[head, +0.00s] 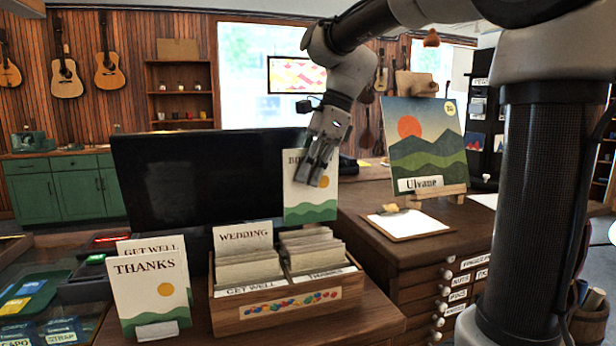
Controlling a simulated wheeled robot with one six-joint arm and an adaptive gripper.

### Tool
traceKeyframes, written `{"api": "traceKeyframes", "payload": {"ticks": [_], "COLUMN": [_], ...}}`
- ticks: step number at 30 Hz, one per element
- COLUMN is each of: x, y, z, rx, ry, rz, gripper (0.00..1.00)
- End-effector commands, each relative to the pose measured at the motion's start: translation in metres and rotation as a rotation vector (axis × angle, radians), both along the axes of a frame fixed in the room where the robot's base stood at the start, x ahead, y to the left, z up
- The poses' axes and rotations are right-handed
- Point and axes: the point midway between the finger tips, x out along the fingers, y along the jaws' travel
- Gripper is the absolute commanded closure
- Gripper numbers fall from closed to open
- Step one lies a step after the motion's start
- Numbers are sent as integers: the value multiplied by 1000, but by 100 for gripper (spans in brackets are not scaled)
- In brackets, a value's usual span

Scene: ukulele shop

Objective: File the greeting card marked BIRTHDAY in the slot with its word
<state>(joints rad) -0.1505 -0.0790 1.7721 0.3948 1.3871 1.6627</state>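My gripper (317,176) is shut on the upper part of a white card (300,203) with a yellow sun and green hills. Its word starts "BI"; my fingers cover the rest. The card hangs upright, its lower edge just above or behind the right rear of a wooden card box (230,318). The box is filled with cream cards in left and right columns. Its front labels read GET WELL (250,289) on the left and THANKS (325,274) on the right. A WEDDING card (243,238) stands at the left rear. The right rear label is hidden.
A THANKS card (142,268) stands in a holder left of the box, with a GET WELL card (140,244) behind it. A large dark screen (200,170) rises behind the box. A clipboard (408,225) and a landscape picture (425,140) are at right.

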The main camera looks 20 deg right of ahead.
Motion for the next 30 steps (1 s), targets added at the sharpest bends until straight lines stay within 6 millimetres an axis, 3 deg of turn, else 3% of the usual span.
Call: {"api": "traceKeyframes", "payload": {"ticks": [30], "x": [0], "y": [0], "z": [-72], "rx": [-1], "ry": [1], "rz": [-1], "gripper": [100]}}
